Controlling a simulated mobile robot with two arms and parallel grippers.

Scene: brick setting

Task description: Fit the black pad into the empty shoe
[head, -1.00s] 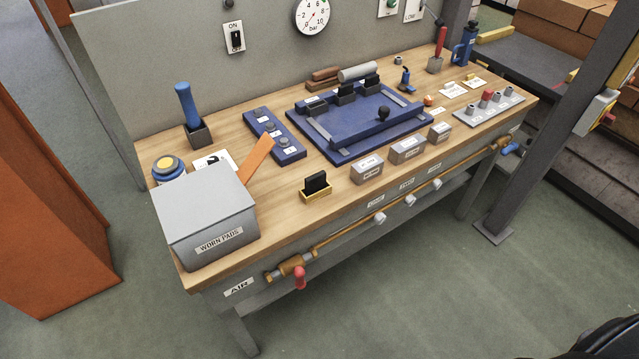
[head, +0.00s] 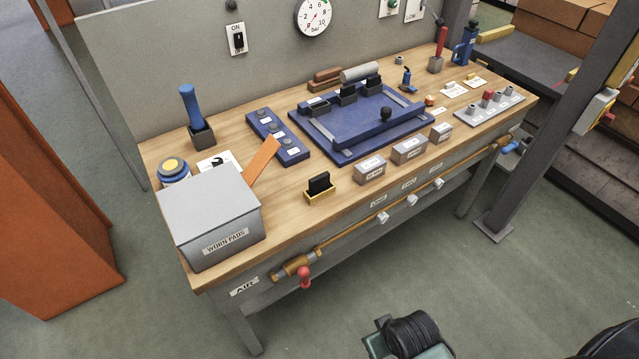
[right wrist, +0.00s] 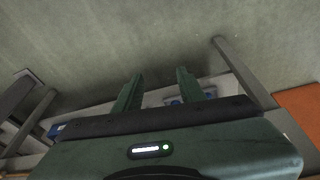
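The black pad (head: 319,183) stands upright in a small yellow holder (head: 320,197) at the front edge of the bench, in the head view. On the blue fixture (head: 350,130) behind it, a low shoe (head: 317,107) at the left looks empty. Two shoes beside it carry tall black blocks (head: 346,93). My right gripper (right wrist: 158,85) is open in the right wrist view, its two fingers apart with nothing between them. That view shows floor and bench parts, and the pad cannot be made out. My left gripper is not in view.
A grey worn-pads box (head: 212,205) stands at the left front, with an orange strip (head: 262,158) beside it. Small grey boxes (head: 409,150) line the front right of the holder. A brass air pipe with a red valve (head: 304,278) runs along the bench front.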

